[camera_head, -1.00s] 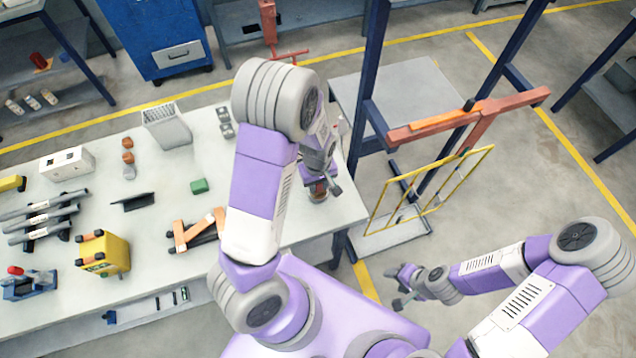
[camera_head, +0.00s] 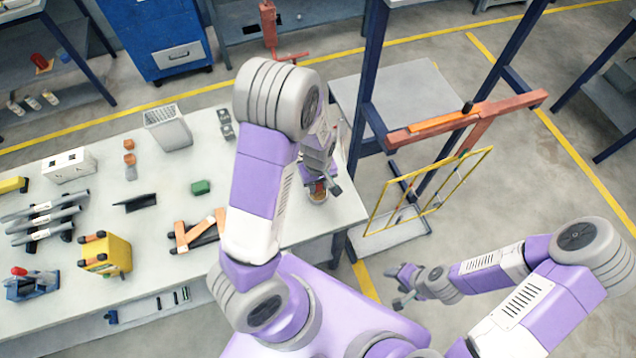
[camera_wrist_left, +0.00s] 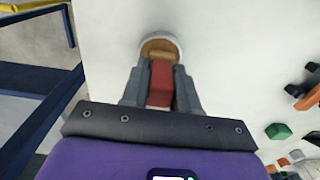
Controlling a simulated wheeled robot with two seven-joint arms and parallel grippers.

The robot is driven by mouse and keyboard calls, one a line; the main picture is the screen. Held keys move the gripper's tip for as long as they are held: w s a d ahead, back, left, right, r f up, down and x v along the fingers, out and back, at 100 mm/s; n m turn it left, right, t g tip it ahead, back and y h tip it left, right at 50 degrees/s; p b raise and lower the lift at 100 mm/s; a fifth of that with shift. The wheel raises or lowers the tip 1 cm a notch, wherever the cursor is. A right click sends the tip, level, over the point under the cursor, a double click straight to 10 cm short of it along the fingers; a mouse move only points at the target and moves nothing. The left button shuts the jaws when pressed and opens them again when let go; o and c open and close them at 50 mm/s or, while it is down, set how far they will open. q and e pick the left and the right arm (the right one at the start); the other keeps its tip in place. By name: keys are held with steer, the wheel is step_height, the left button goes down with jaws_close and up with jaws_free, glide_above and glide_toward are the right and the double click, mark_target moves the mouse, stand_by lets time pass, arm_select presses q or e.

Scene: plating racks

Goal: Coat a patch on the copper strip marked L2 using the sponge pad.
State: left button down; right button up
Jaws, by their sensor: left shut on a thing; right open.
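My left gripper (camera_head: 322,187) is over the right end of the table. In the left wrist view the left gripper (camera_wrist_left: 160,98) is shut on a red block (camera_wrist_left: 160,84), which I take to be the sponge pad's handle. A tan part at its far end, likely the sponge, lies over a round pale-rimmed cup (camera_wrist_left: 161,41) with amber contents. Whether it touches the contents I cannot tell. The cup also shows in the head view (camera_head: 317,196), partly hidden by the gripper. My right gripper (camera_head: 400,288) is open and empty, away from the table. No L2 mark is readable.
A yellow wire frame (camera_head: 374,212) hangs from an orange beam (camera_head: 480,122) on a blue stand, right of the table. On the table (camera_head: 165,283) are a grey bin (camera_head: 167,128), a green block (camera_head: 201,187), grey bars (camera_head: 45,220) and a yellow box (camera_head: 110,255).

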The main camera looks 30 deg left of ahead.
arm_select(q)
steer(key=shift+r+p, duration=2.45)
steer(key=shift+r, duration=0.6)
steer(key=shift+f, duration=0.1)
steer(key=shift+w+d+f+m+b, duration=0.2)
steer(key=shift+w+f+m+b, duration=0.1)
steer(key=shift+b, duration=0.3)
steer(key=w+d+f+m+b, duration=0.1)
steer(key=w+m+b, duration=0.1)
steer(key=b, duration=0.2)
steer(key=w+d+f+m+b, duration=0.1)
steer(key=d+m+b, duration=0.1)
steer(key=m+b, duration=0.1)
steer(key=w+d+f+m+b, duration=0.1)
steer(key=w+m+b, duration=0.1)
steer(key=b, duration=0.3)
steer(key=shift+w+d+f+m+b, duration=0.15)
steer(key=shift+w+d+m+b, duration=0.15)
steer(key=shift+m, duration=0.3)
steer(key=shift+w+d+m+b, duration=0.15)
steer(key=shift+w+m+b, duration=0.15)
steer(key=shift+m+b, duration=0.3)
steer(key=shift+s, duration=0.1)
